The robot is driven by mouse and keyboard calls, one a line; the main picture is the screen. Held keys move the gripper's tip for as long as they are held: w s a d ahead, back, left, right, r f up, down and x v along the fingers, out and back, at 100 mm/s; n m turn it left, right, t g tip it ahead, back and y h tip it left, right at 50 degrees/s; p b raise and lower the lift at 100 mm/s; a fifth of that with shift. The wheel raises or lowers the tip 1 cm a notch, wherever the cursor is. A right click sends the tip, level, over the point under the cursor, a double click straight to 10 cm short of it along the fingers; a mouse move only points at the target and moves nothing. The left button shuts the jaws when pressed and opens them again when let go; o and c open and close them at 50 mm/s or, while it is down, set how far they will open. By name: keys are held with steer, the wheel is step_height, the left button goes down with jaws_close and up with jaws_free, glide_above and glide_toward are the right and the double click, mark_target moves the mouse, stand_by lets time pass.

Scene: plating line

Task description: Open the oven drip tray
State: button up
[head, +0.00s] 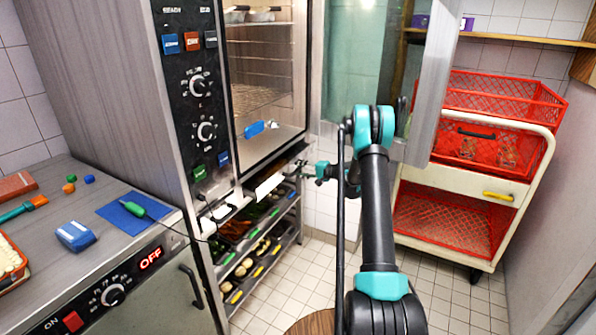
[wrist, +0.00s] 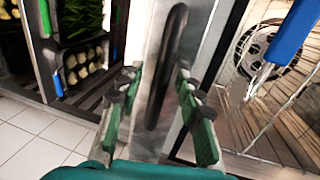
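The oven (head: 222,100) stands at left centre with its chamber showing. The drip tray front is a narrow metal strip under the chamber; it shows in the wrist view (wrist: 146,35) with a long dark handle (wrist: 177,35). My gripper (head: 303,172) is at the right end of this strip in the head view. In the wrist view my gripper (wrist: 158,105) is open, with its green fingers on either side of the handle's near end. I cannot tell whether either finger touches it. My gripper hides part of the tray front in the head view.
The glass oven door (head: 430,85) stands open beside my arm. A blue-handled utensil (head: 255,128) lies at the chamber's front. Vegetable trays (head: 262,222) fill the rack below. A cream trolley (head: 460,182) with red baskets stands right.

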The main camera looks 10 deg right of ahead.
steer(key=shift+w+a, duration=0.1)
steer(key=shift+a, duration=0.1)
jaws_close()
stand_by(0.5)
